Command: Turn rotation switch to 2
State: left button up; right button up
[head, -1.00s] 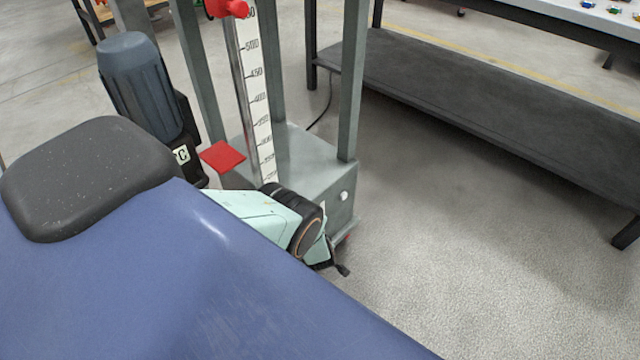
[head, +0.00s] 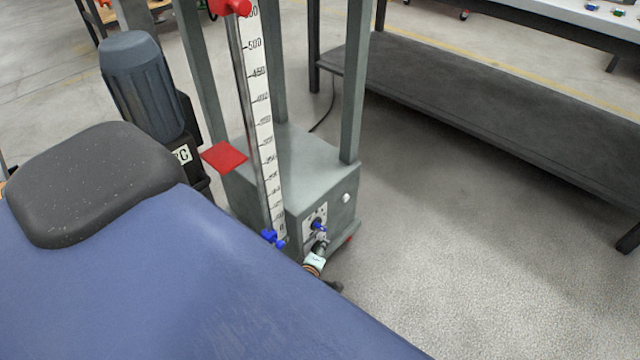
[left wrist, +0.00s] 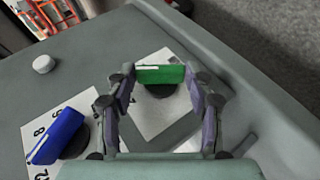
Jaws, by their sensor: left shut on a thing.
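In the left wrist view a green knob (left wrist: 160,75) with a white mark sits on a pale plate on the grey housing. My left gripper (left wrist: 160,82) has one finger on each side of it and is shut on it. A blue knob (left wrist: 58,136) stands on a plate with printed numbers to the left, apart from the fingers. The head view shows the front panel with a blue knob (head: 317,225) and my left gripper (head: 320,244) just below it. The green knob cannot be made out there. My right gripper is not in view.
The grey jack frame (head: 350,90) rises from the housing, with a numbered scale (head: 262,120) and a red plate (head: 224,157). A white button (left wrist: 43,64) sits on the housing. A dark bench (head: 480,110) stands behind; the floor to the right is clear.

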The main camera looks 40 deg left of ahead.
pick_arm(q)
jog(key=shift+a, duration=0.15)
dwell(0.5)
jog(key=o, duration=1.2)
jog(key=shift+c, duration=0.2)
jog(key=shift+w+r, duration=0.1)
